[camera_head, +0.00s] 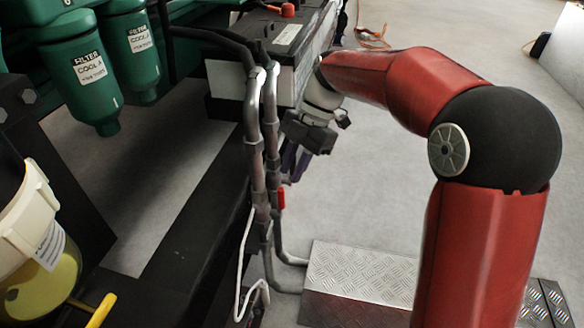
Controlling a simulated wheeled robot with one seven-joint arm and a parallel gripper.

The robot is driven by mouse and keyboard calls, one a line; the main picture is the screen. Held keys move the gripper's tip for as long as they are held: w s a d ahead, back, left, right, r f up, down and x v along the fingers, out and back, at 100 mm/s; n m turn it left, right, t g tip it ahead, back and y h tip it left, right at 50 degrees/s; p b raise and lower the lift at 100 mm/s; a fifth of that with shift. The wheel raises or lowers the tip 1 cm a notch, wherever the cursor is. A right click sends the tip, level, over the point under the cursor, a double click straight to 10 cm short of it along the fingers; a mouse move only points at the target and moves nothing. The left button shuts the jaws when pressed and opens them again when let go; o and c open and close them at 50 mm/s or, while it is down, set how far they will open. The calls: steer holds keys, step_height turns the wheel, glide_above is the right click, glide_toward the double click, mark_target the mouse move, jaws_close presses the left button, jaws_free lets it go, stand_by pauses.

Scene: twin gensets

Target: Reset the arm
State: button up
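My red arm rises from the lower right, bends at a black joint and reaches left toward the genset. My gripper (298,160) hangs below the grey wrist, beside the grey vertical pipes (262,140) at the genset's side. Purple finger-like parts show at its end, partly hidden behind the pipes and wrist, so I cannot tell whether they are open or shut or touch anything.
Green coolant filters (88,75) hang at upper left. A battery-like box (285,60) stands behind the pipes. A yellow-bottomed bowl (45,270) is at lower left. A metal tread plate (350,275) lies below the arm. Grey floor right of the arm is mostly clear.

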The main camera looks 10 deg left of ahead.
steer(key=s+d+r+m+t+h+p, duration=0.1)
steer(key=s+d+r+m+t+p, duration=0.1)
steer(key=s+d+m+t, duration=0.3)
steer(key=s+d+r+m+t+h+p, duration=0.2)
steer(key=s+d+r+m+t, duration=0.2)
steer(key=s+d+m, duration=0.9)
steer(key=d+m, duration=0.5)
steer(key=m, duration=0.5)
steer(key=shift+s+d+r+t+h, duration=0.2)
steer(key=shift+t+h, duration=0.1)
steer(key=shift+t, duration=0.1)
